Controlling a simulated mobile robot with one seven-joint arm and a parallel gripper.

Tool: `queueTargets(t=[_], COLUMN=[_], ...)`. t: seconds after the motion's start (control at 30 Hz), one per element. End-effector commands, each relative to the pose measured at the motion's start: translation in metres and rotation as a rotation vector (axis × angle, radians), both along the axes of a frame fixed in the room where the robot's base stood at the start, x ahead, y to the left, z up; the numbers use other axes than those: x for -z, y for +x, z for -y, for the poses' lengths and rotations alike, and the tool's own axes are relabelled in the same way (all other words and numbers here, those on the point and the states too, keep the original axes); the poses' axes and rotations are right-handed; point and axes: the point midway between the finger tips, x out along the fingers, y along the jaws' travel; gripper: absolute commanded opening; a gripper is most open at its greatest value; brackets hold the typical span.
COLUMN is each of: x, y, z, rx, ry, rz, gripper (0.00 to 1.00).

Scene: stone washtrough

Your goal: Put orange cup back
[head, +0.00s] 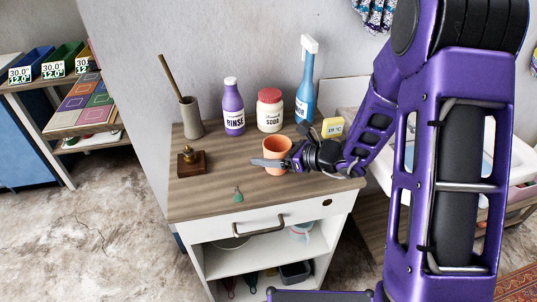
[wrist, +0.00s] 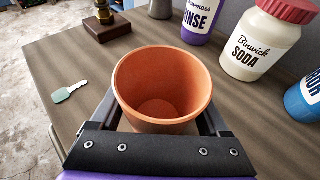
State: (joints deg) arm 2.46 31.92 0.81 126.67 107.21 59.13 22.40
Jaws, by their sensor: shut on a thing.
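The orange cup (head: 277,150) is at the right-middle of the wooden counter top, upright with its opening up. My gripper (head: 272,163) reaches in from the right and is shut on the cup, one finger showing along its near side. In the wrist view the cup (wrist: 162,85) sits between my two fingers and looks empty inside. I cannot tell whether its base touches the counter (head: 205,205) or is slightly above it.
A grey holder (head: 190,118), a brass-topped block (head: 191,162) and a green-headed key (head: 238,195) are left. The front-left counter is mostly clear.

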Motion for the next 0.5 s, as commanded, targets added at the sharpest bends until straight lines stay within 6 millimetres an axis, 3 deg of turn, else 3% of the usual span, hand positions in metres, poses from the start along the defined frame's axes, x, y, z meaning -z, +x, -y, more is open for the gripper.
queueTargets(t=[0.3, 0.33, 0.43, 0.5], x=[0.0033, 0.0023, 0.0019, 0.0019], y=[0.0001, 0.0002, 0.0001, 0.0001], z=[-0.0002, -0.0003, -0.0003, -0.0003], rx=[0.0, 0.0, -0.001, -0.001], ry=[0.0, 0.0, 0.001, 0.001], rz=[0.001, 0.001, 0.001, 0.001], gripper=[0.14, 0.82, 1.0, 1.0])
